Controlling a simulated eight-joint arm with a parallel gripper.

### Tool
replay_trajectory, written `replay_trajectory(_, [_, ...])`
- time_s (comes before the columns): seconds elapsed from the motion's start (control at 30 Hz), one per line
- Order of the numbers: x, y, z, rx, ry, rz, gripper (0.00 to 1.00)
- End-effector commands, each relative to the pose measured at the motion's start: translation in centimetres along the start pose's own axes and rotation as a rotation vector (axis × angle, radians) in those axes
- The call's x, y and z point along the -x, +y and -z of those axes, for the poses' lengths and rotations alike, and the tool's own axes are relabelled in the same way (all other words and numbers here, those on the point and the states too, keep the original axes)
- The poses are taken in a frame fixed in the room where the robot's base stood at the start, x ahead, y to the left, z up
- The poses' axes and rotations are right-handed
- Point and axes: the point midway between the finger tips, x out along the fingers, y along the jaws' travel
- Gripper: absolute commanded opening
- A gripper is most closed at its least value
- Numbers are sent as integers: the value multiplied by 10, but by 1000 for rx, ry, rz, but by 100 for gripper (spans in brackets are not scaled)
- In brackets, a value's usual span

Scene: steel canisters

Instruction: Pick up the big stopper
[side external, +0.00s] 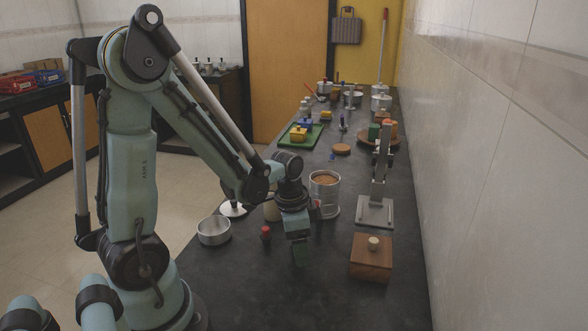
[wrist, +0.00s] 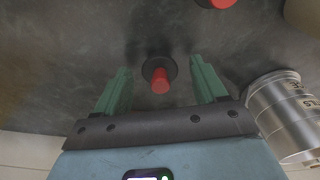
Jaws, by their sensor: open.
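My gripper (side external: 299,262) points down over the dark bench and is open and empty. In the wrist view its two green fingers (wrist: 161,66) stand apart, one on each side of a stopper (wrist: 160,80) with a red knob and a dark round base. The fingers do not appear to touch it. In the side view my gripper hides this stopper. A second red-topped stopper (side external: 265,232) stands left of my gripper; its red top is cut off at the wrist view's upper edge (wrist: 216,3). I cannot tell for sure which stopper is the big one.
A steel canister (side external: 325,195) with brown contents stands close behind my gripper, and at right in the wrist view (wrist: 285,112). A cream jar (side external: 271,208) and a steel bowl (side external: 213,231) are left. A wooden block (side external: 371,262) and metal stand (side external: 376,213) are right. The front bench is clear.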

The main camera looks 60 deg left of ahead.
Motion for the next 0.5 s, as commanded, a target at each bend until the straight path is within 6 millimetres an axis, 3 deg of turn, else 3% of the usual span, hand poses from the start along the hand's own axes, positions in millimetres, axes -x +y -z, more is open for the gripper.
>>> replay_trajectory(0.1, [0, 0, 0, 0, 0, 0, 70])
replay_trajectory(0.5, [0, 0, 0, 0, 0, 0, 12])
